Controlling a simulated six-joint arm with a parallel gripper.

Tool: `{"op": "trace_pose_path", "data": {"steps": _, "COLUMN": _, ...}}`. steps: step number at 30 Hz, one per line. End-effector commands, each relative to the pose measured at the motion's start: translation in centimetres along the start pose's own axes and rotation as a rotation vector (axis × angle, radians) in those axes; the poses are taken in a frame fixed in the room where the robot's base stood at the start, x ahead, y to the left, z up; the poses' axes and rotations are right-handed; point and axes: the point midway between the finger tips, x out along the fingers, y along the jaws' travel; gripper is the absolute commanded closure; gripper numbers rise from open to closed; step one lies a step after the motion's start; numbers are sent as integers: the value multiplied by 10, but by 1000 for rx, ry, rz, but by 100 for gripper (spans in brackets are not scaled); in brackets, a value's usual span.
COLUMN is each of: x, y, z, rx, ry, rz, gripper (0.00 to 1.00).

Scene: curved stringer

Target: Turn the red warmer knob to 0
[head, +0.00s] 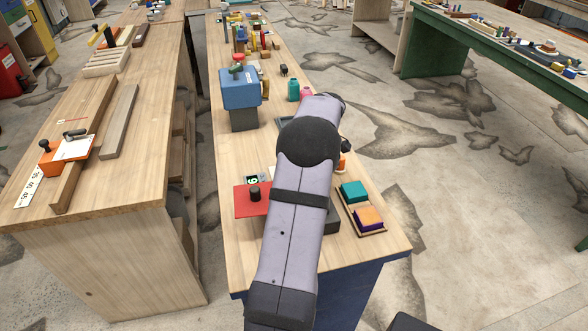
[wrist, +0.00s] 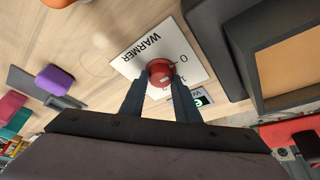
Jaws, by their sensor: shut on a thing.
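The red warmer knob (wrist: 160,72) sits on a white plate (wrist: 135,62) printed WARMER in the wrist view. A 0 is printed on the plate to the right of the knob, and another mark below it is partly covered by a finger. My gripper (wrist: 159,86) is shut on the red knob, with one dark finger on each side. Which mark the knob points at is not clear. In the head view my arm covers the knob, its plate and my gripper.
A red panel with a black knob (head: 254,194) stands left of my arm. A tray (head: 375,229) with teal and orange blocks is to the right. A blue machine (head: 240,90) stands farther back. A dark box (wrist: 215,45) is close right of the plate in the wrist view.

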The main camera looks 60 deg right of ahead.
Motion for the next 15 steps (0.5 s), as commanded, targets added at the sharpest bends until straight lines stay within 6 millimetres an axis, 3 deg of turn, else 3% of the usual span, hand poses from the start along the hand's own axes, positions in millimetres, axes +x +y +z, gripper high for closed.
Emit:
{"op": "trace_pose_path", "data": {"steps": 14, "x": 0, "y": 0, "z": 0, "rx": -17, "ry": -1, "rz": -6, "gripper": 93}}
{"op": "trace_pose_path", "data": {"steps": 15, "x": 0, "y": 0, "z": 0, "rx": -17, "ry": -1, "rz": -5, "gripper": 66}}
